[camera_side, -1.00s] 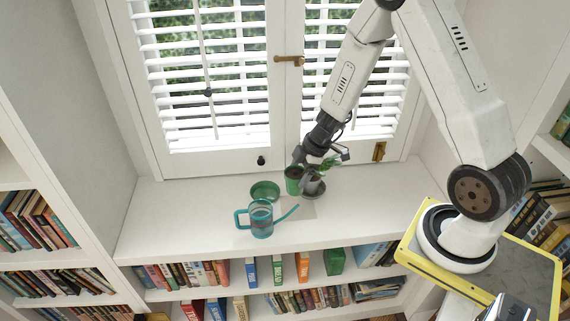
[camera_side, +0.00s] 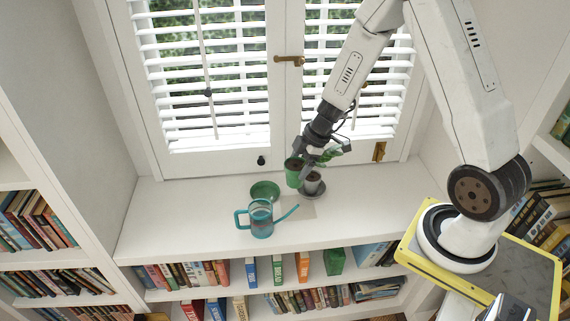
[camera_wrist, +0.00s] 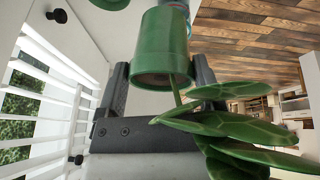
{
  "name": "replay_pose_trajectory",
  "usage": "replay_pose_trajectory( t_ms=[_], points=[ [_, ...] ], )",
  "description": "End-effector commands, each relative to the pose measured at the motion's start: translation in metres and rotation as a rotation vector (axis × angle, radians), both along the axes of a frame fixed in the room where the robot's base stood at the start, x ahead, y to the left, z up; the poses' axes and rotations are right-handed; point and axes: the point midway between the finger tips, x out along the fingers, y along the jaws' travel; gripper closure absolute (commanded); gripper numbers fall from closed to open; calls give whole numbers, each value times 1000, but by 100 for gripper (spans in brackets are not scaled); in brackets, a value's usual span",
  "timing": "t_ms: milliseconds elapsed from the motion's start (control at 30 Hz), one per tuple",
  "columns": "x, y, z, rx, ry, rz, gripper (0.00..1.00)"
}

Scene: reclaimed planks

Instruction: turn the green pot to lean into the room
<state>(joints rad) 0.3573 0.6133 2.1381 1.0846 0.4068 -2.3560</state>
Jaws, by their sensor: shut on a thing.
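My gripper (camera_side: 302,163) is shut on the green pot. In the wrist view the green pot (camera_wrist: 165,45) sits between the two dark fingers of my gripper (camera_wrist: 163,78). Its stem comes out at the rim, and broad green leaves (camera_wrist: 225,128) spread to the lower right. In the side view the leaves (camera_side: 335,150) show right of my gripper. A green saucer (camera_side: 265,188) lies empty left of the pot.
A teal watering can (camera_side: 260,220) stands in front of the green saucer, its spout pointing right. Shuttered windows (camera_side: 235,80) with a brass handle (camera_side: 290,60) rise behind. The sill (camera_side: 160,215) is bare at its left and right. Bookshelves lie below and at the sides.

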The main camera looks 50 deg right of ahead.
Motion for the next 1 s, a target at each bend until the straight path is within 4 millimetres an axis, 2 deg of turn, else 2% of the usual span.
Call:
replay_pose_trajectory(
  t_ms=[367, 567, 767, 1000],
  points=[
    [1, 0, 0, 0, 0, -2, 100],
    [12, -3, -7, -2, 2, -23, 100],
    [36, -8, -25, -4, 7, -74, 100],
    [75, -15, -57, -7, 9, -168, 100]
  ],
)
